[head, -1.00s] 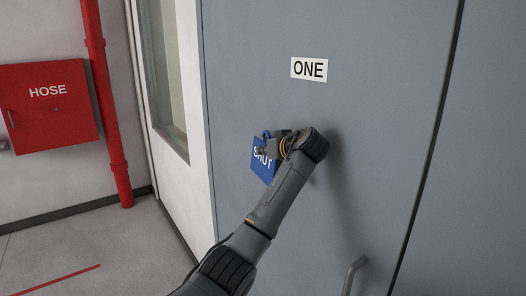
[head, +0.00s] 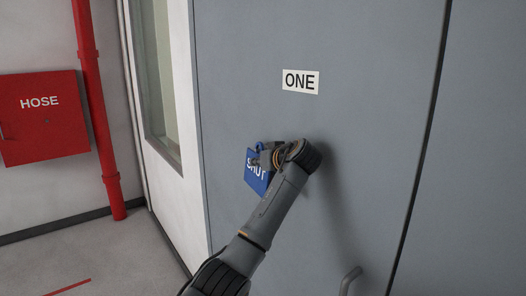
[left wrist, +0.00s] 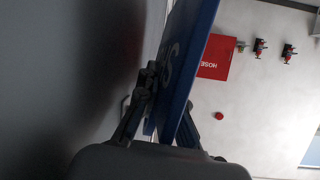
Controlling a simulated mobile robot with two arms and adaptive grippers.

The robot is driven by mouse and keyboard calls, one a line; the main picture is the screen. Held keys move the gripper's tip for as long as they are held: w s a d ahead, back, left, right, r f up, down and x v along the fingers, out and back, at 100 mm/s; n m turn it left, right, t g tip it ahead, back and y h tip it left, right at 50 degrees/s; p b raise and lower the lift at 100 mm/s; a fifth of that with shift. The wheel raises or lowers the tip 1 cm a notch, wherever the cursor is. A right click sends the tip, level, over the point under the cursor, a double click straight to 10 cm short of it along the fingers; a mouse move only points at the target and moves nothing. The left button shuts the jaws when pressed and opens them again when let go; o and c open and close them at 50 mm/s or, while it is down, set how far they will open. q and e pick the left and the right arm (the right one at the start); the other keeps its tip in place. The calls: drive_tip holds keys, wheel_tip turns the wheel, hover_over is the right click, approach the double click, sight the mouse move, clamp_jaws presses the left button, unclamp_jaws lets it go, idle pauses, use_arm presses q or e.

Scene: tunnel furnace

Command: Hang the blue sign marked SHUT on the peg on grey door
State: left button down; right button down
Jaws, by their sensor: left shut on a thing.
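The blue sign marked SHUT (head: 256,180) is in my left gripper (head: 265,160), in front of the grey door (head: 350,110) below its label ONE (head: 300,81). The sign tilts a little in the head view, and the gripper hides part of its upper right. In the left wrist view the sign (left wrist: 190,60) is seen nearly edge-on between the fingers, close to the door surface. My left gripper is shut on the sign. The peg is not visible; the gripper and sign may hide it. I cannot tell whether the sign touches the door. My right gripper is not in view.
A door handle (head: 350,279) stands out at the lower right. To the left are a white frame with a window (head: 158,80), a red pipe (head: 96,110) and a red HOSE box (head: 42,118). The floor (head: 70,245) at lower left is clear.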

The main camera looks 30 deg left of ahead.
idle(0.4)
use_arm(q)
drive_tip(key=c, duration=1.4)
unclamp_jaws()
drive_tip(key=shift+d, duration=0.15)
drive_tip(key=shift+w+d+p+v, duration=0.15)
drive_tip(key=shift+p+v, duration=0.25)
drive_tip(key=shift+v, duration=2.05)
drive_tip(key=shift+w+d+p+v, duration=0.1)
drive_tip(key=shift+w+p+v, duration=0.25)
drive_tip(key=shift+v, duration=2.1)
drive_tip(key=shift+w+d+p+v, duration=0.15)
drive_tip(key=shift+p+v, duration=0.25)
drive_tip(key=shift+v, duration=2.05)
drive_tip(key=shift+s+a+b, duration=0.4)
drive_tip(key=shift+s+a, duration=0.15)
drive_tip(key=shift+s, duration=0.7)
drive_tip(key=shift+s+a+b, duration=0.45)
drive_tip(key=shift+s+a, duration=0.1)
drive_tip(key=shift+s, duration=0.65)
drive_tip(key=shift+s+a+b, duration=0.4)
drive_tip(key=shift+s+a, duration=0.15)
drive_tip(key=shift+s, duration=0.7)
